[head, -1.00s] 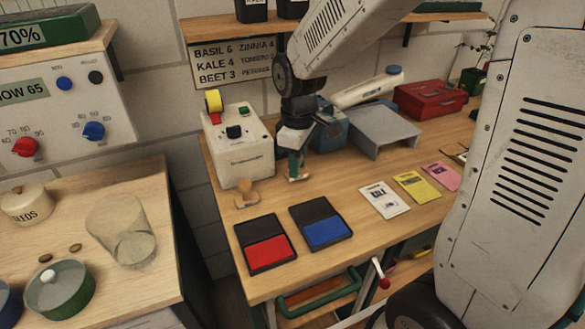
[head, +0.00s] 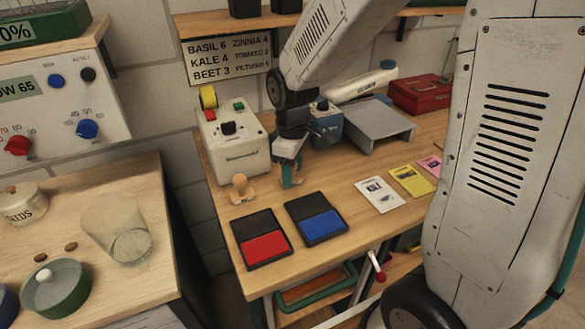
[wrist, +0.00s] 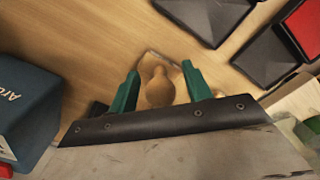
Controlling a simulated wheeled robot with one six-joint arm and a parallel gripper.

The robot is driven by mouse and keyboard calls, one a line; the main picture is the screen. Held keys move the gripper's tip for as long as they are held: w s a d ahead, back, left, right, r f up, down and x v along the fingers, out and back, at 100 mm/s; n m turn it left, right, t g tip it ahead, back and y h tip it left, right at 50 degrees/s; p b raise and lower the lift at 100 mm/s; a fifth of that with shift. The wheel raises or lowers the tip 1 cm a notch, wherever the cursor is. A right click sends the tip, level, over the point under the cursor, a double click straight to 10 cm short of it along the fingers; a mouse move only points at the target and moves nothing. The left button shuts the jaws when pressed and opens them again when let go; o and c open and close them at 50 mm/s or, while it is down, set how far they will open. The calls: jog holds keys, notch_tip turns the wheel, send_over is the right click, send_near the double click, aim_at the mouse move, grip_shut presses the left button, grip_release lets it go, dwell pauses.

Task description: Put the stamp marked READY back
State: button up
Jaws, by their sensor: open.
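One wooden stamp (head: 241,188) stands on the bench in front of the cream machine, left of my gripper (head: 289,178). In the wrist view, a wooden stamp (wrist: 160,88) with a round knob handle sits between the two green fingers of my gripper (wrist: 163,88). The fingers are apart, with gaps visible beside the handle. In the head view this stamp is mostly hidden by the fingers. I can read no READY mark on either stamp. A red ink pad (head: 265,247) and a blue ink pad (head: 319,225) lie open in front.
The cream machine (head: 232,153) stands left of my gripper, and a blue box (head: 328,128) is close behind it. A grey stand (head: 375,138) is at the right. Seed packets (head: 378,195) lie flat toward the right. Bare wood lies between pads and packets.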

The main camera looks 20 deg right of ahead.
notch_tip(320, 180, up, 11)
jog(key=shift+r, duration=0.15)
jog(key=shift+s+r, duration=0.1)
jog(key=shift+r, duration=0.45)
jog(key=s+d+r+m, duration=0.1)
jog(key=s+m, duration=0.3)
jog(key=s, duration=0.7)
jog(key=s+d+r+m+t, duration=0.1)
jog(key=s+m, duration=0.4)
jog(key=s, duration=0.5)
jog(key=shift+s+d+r, duration=0.3)
jog(key=shift+s+d, duration=0.05)
jog(key=shift+d, duration=0.2)
jog(key=shift+c, duration=0.3)
